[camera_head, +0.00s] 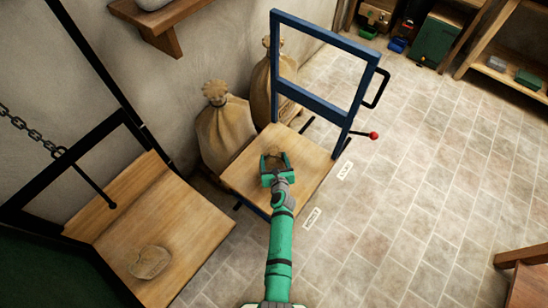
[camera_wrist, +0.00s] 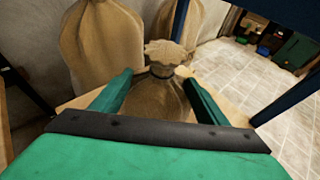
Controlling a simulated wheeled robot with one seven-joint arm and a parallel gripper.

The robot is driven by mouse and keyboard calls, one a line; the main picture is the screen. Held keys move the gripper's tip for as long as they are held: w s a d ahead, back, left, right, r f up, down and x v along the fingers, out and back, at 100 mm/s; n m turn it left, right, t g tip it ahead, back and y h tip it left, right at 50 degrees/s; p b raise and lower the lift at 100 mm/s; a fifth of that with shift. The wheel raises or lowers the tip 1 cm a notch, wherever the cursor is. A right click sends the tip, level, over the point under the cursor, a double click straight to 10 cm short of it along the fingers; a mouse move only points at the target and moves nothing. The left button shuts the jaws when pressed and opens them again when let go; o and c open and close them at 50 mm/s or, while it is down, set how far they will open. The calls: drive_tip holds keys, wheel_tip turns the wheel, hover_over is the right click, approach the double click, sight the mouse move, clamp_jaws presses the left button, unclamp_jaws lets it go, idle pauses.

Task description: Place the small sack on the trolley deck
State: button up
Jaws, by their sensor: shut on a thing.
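The trolley has a wooden deck (camera_head: 242,175) and a blue upright frame (camera_head: 274,60) at its far side. My gripper (camera_head: 274,159) is over the deck in the head view. It is shut on the small sack (camera_wrist: 160,95), a brown sack with a gathered, tied neck that stands upright between the fingers in the wrist view. In the head view the sack is mostly hidden by the gripper. I cannot tell whether its base touches the deck; the gripper hides it.
Two large tied sacks (camera_head: 222,130) stand against the wall behind the trolley. A wooden platform (camera_head: 150,220) at the left bears a round, flat tan thing (camera_head: 150,262). A red-knobbed lever (camera_head: 373,135) sticks out right of the trolley.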

drive_tip(key=shift+w+f, duration=0.1)
drive_tip(key=shift+f, duration=0.35)
drive_tip(key=o, duration=2.1)
drive_tip(key=shift+f, duration=0.25)
drive_tip(key=shift+r, duration=0.1)
